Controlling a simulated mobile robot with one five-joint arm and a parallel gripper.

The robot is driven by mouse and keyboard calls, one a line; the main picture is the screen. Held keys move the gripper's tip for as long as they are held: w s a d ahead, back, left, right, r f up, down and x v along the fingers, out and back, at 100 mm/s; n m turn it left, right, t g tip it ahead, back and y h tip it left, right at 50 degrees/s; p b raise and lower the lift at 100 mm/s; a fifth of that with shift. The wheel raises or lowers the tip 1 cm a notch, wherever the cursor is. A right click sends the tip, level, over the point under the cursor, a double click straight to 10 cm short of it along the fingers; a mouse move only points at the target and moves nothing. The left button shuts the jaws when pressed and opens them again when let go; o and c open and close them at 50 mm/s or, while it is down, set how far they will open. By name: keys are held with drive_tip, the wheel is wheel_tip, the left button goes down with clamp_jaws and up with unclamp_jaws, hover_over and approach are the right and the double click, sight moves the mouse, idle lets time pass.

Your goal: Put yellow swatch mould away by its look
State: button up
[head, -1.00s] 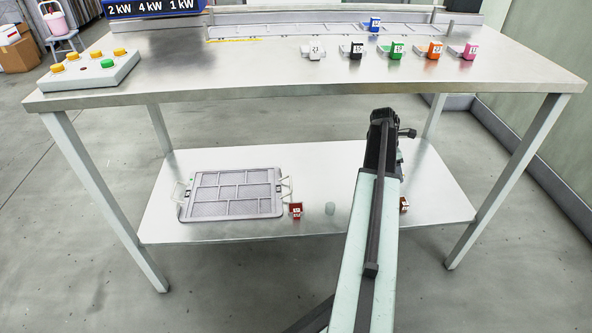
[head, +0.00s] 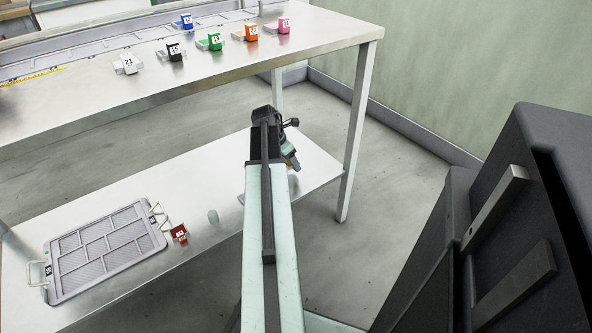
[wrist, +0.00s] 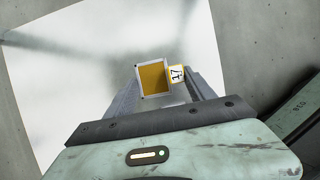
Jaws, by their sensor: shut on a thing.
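The yellow swatch mould (wrist: 153,78) sits between the fingers of my gripper (wrist: 166,88) in the wrist view. It has a yellow face in a pale frame and a white tag reading 17 on its right side. My gripper is shut on the mould.
White, black, green, orange, pink and blue moulds stand on the upper table (head: 110,88). A dark cabinet (head: 560,200) stands at right.

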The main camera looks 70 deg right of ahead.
drive_tip(key=s, duration=0.2)
drive_tip(key=shift+s+d+f, duration=0.1)
drive_tip(key=shift+s+d, duration=0.1)
drive_tip(key=shift+s, duration=0.2)
wheel_tip(320, 180, down, 4)
drive_tip(key=b, duration=0.4)
drive_tip(key=shift+r, duration=0.25)
drive_tip(key=shift+f, duration=0.2)
drive_tip(key=o, duration=1.6)
